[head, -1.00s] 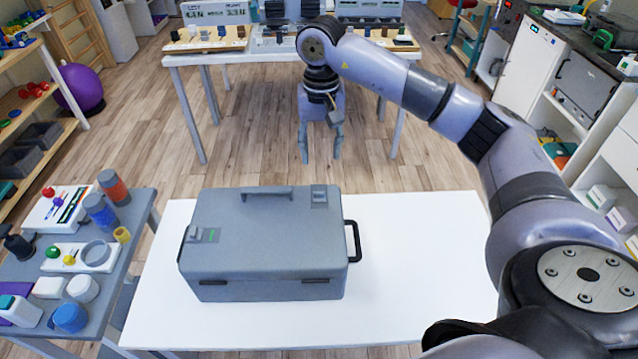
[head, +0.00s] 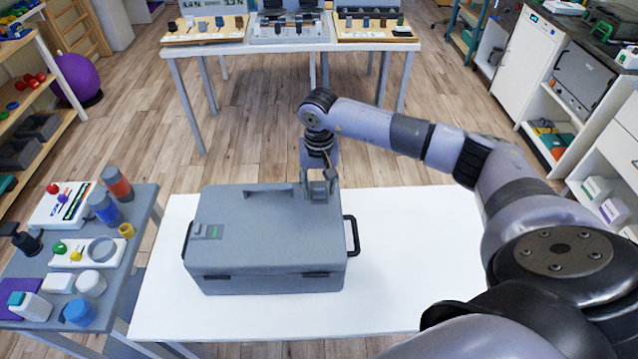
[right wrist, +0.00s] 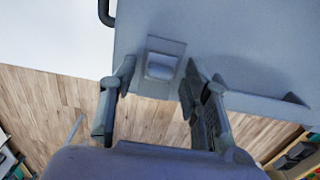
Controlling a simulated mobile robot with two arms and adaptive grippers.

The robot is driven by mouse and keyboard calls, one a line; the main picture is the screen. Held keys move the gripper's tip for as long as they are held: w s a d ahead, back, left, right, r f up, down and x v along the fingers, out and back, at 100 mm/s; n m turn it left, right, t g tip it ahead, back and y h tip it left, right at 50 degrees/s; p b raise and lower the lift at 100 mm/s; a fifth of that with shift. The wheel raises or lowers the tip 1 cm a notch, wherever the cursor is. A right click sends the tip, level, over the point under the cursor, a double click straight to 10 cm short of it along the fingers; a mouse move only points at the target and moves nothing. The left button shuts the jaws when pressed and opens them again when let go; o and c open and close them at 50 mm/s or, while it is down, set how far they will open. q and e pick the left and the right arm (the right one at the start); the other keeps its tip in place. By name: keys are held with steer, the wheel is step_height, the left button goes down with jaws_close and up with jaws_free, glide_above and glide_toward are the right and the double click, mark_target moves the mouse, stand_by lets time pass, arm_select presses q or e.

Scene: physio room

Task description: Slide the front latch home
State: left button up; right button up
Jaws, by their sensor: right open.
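A closed grey case (head: 265,245) sits on a white table. A small grey latch plate (right wrist: 162,66) lies near the case's far right corner in the right wrist view; in the head view my gripper mostly covers it. My right gripper (head: 320,188) is open and empty, reaching down over the far right corner. In the right wrist view its fingers (right wrist: 160,75) stand either side of the latch plate. I cannot tell whether they touch it. My left gripper is not in view.
A carry handle (head: 268,191) stands at the case's far edge, left of my gripper. Black side handles (head: 353,236) stick out at the ends. The white table (head: 420,250) is clear to the right. A grey side table (head: 130,222) with several items stands left.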

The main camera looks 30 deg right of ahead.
jaws_close()
stand_by(0.4)
